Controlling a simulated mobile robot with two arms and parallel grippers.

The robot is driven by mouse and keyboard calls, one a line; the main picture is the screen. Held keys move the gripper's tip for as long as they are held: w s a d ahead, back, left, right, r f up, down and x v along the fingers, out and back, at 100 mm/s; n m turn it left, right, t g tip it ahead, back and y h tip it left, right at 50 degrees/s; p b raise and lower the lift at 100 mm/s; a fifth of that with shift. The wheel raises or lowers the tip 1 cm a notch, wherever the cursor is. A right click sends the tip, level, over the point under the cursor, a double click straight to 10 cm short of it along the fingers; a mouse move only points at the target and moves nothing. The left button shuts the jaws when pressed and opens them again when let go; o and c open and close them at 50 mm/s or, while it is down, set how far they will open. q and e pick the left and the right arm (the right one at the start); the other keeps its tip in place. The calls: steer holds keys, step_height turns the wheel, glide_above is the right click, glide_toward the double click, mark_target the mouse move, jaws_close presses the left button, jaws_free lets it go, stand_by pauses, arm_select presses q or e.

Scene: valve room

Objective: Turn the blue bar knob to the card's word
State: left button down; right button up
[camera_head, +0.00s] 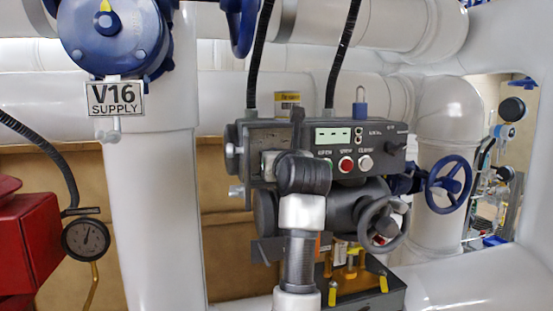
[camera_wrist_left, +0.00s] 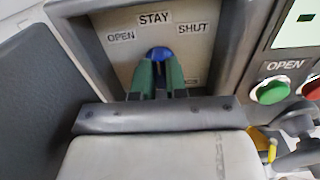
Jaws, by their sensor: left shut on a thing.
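The blue bar knob (camera_wrist_left: 159,53) sits on a pale recessed plate (camera_wrist_left: 116,66) in the left wrist view. The plate carries the words OPEN at left, STAY at top and SHUT at right. The knob's visible end lies just below STAY; the rest is hidden between the fingers. My left gripper (camera_wrist_left: 160,75) is shut on the knob, one green finger on each side. In the head view my left wrist covers the knob, and part of the plate (camera_head: 269,164) shows beside it. No card with a readable word shows. My right gripper is not in view.
The grey control box (camera_head: 240,133) has a green display, OPEN, STOP and CLOSE buttons, and a blue padlock (camera_head: 360,108) on top. A grey handwheel (camera_head: 381,222) is below right. A V16 SUPPLY sign (camera_head: 115,98) hangs at left. A red box (camera_head: 30,240) and gauge (camera_head: 86,239) are lower left.

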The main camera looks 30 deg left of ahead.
arm_select(q)
steer(key=m+p, duration=0.1)
steer(key=m, duration=1)
steer(key=shift+w+d+f, duration=0.1)
steer(key=shift+m, duration=0.4)
stand_by(0.3)
steer(key=c, duration=1.1)
jaws_free()
steer(key=shift+c, duration=0.2)
